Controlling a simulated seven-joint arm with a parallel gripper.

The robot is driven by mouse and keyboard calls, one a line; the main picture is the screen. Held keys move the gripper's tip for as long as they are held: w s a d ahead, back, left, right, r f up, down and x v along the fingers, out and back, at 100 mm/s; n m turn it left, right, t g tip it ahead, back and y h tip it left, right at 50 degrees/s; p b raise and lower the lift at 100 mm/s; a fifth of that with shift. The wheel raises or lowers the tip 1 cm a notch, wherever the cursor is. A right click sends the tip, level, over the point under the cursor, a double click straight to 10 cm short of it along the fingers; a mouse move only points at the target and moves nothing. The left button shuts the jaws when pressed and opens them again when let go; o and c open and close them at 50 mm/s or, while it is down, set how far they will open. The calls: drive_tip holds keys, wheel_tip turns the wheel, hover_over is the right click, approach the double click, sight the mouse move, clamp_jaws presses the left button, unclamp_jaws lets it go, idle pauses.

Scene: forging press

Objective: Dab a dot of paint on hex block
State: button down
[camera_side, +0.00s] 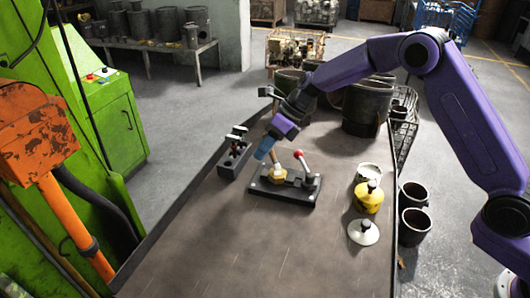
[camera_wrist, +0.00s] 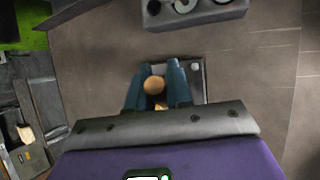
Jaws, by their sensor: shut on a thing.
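My gripper (camera_side: 265,150) has blue fingers and is tilted down over a black fixture plate (camera_side: 295,198). In the wrist view my gripper (camera_wrist: 156,72) is shut on a tool with a round tan end (camera_wrist: 154,85). A pale stub of this tool (camera_side: 274,160) shows below the fingers in the side view. The brass-coloured hex block (camera_side: 279,175) sits on the fixture just under the tool. Whether the tool's tip touches it I cannot tell. A red-knobbed lever (camera_side: 300,155) stands beside the block. A yellow pot (camera_side: 368,199) stands at the right of the table.
A dark holder with sockets (camera_side: 232,162) lies left of the fixture; it also shows in the wrist view (camera_wrist: 205,17). A pale-topped pot (camera_side: 368,174) and a knobbed lid (camera_side: 363,233) stand near the yellow pot. The front of the table (camera_side: 240,255) is clear.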

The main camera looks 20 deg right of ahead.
drive_tip(key=shift+w+d, duration=0.15)
drive_tip(key=shift+w, duration=0.3)
drive_tip(key=shift+w+r, duration=0.1)
drive_tip(key=shift+r, duration=3.95)
